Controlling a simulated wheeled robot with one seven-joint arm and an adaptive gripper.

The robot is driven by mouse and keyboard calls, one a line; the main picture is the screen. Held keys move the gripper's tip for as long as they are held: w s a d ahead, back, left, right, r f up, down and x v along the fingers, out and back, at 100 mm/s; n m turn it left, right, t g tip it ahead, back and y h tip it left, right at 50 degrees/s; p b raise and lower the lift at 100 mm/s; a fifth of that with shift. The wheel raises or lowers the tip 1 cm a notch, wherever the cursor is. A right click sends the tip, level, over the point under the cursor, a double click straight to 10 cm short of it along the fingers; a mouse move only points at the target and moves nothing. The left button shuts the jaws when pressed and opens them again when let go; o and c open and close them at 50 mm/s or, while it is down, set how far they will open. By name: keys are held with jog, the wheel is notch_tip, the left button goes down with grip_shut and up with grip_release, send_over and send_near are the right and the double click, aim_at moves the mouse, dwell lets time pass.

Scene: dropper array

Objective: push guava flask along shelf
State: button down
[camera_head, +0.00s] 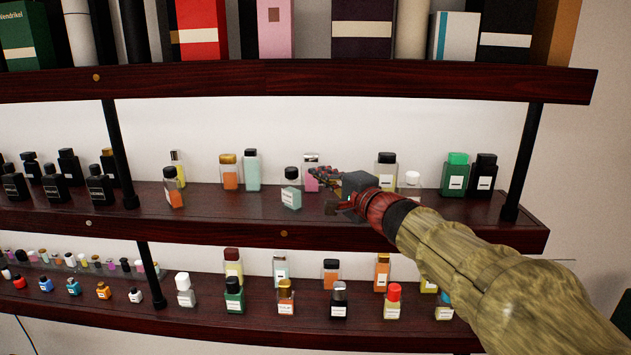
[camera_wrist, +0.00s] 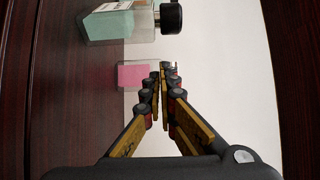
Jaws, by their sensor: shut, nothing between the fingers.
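The guava flask (camera_head: 309,181) is a small clear flask with pink contents, standing on the middle shelf (camera_head: 240,207). My gripper's dark fingers partly cover it in the head view. In the wrist view its pink body (camera_wrist: 134,76) shows just beyond and left of the fingertips, and its cap end is hidden behind them. My gripper (camera_head: 320,177) is shut and empty, reaching in from the right at about the flask's height. It also shows in the wrist view (camera_wrist: 167,72). I cannot tell whether the fingertips touch the flask.
A mint flask with a black cap (camera_head: 291,191) stands in front and left of the pink one. A tall mint flask (camera_head: 251,170) and an orange flask (camera_head: 229,173) stand farther left. Black-capped (camera_head: 386,171) and white-capped (camera_head: 413,181) flasks stand right, near my wrist. The upper shelf (camera_head: 330,80) runs overhead.

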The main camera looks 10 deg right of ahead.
jog(key=v, duration=0.3)
jog(key=b+v, duration=0.1)
jog(key=v, duration=0.5)
jog(key=shift+s+a+r, duration=0.25)
jog(key=shift+s, duration=0.25)
jog(key=shift+w, duration=0.1)
